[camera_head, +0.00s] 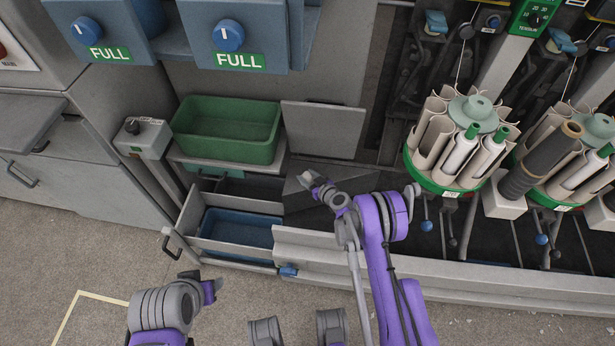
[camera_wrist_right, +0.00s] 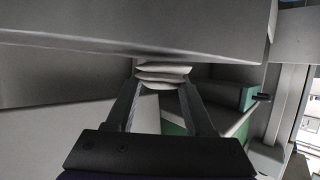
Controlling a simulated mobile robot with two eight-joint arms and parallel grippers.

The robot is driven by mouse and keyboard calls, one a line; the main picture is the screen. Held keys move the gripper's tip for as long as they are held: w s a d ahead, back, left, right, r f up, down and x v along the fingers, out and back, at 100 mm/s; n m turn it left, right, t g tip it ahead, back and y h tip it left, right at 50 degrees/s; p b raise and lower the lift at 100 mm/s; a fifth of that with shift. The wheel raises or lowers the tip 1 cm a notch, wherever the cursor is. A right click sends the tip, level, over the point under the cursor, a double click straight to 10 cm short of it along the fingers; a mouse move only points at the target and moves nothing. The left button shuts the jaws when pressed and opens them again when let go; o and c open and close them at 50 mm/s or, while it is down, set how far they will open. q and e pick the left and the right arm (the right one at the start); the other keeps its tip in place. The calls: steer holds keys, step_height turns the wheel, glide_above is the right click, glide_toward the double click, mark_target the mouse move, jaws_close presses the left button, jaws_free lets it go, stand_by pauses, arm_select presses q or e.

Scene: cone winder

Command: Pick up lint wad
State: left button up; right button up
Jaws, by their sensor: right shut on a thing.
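The lint wad (camera_wrist_right: 162,74) is a small pale, layered lump in the right wrist view. It sits between the fingertips of my right gripper (camera_wrist_right: 161,88), which is shut on it. In the head view my right gripper (camera_head: 311,182) reaches over the dark recess in front of the grey panel. The wad is too small there to make out clearly. My left gripper (camera_head: 213,287) is low at the left, over the floor and away from the machine. Its fingers are too unclear to tell open from shut.
A green bin (camera_head: 228,152) stands left of my right gripper. Below it is an open drawer with a blue bin (camera_head: 237,230). A grey panel (camera_head: 322,131) is just behind the gripper. A carousel of tubes (camera_head: 447,190) stands to the right. A grey rail (camera_head: 480,283) runs along the front.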

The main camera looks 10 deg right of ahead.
mark_target(307, 177)
step_height(307, 177, up, 11)
steer(key=p, duration=0.2)
steer(key=s+a+b, duration=0.3)
steer(key=s+b, duration=0.1)
steer(key=s, duration=0.5)
steer(key=s+a+b, duration=0.3)
steer(key=s+b, duration=0.2)
steer(key=s, duration=0.4)
steer(key=shift+s, duration=0.35)
steer(key=shift+f, duration=0.1)
